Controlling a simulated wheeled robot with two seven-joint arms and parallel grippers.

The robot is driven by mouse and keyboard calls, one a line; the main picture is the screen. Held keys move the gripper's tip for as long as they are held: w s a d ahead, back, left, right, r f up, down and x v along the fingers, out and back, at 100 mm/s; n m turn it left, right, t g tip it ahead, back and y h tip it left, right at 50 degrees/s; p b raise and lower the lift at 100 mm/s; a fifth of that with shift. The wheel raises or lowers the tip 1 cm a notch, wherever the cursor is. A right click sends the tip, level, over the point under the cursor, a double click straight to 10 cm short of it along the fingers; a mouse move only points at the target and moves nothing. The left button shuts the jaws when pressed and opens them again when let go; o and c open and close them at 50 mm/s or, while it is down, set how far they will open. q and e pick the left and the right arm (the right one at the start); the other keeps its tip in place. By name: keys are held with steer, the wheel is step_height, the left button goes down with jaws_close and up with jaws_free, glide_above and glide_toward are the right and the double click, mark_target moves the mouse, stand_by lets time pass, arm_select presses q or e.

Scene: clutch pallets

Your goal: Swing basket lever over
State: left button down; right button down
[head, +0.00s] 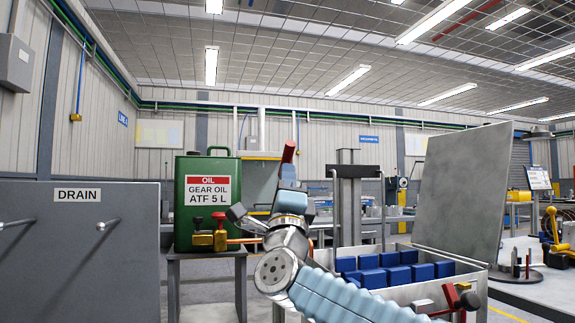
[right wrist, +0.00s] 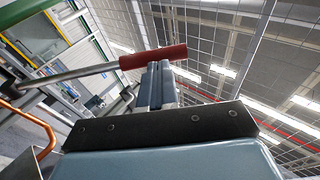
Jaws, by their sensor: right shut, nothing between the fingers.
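A lever with a red grip (right wrist: 152,56) on a bare metal rod (right wrist: 75,76) shows in the right wrist view. In the head view the red grip (head: 289,152) stands up just above my right gripper (head: 289,174). My right gripper's fingers (right wrist: 158,84) are shut and empty, with their tips close to the grip; I cannot tell whether they touch it. The lever's base is not clear in either view. An open grey basket (head: 400,307) holding several blue blocks (head: 378,279) stands at the right, partly behind my right arm. My left gripper is not in view.
A green oil can (head: 196,236) stands on a grey stand (head: 205,253) left of my arm, with a red-knobbed valve (head: 221,240). A grey DRAIN panel (head: 78,265) is at left. A tall grey plate (head: 462,190) rises behind the basket. Another red-ended part (head: 468,301) is at the basket's front right.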

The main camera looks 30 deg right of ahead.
steer(key=shift+w+d+r, duration=0.15)
steer(key=shift+w+r, duration=0.15)
steer(key=shift+r, duration=0.05)
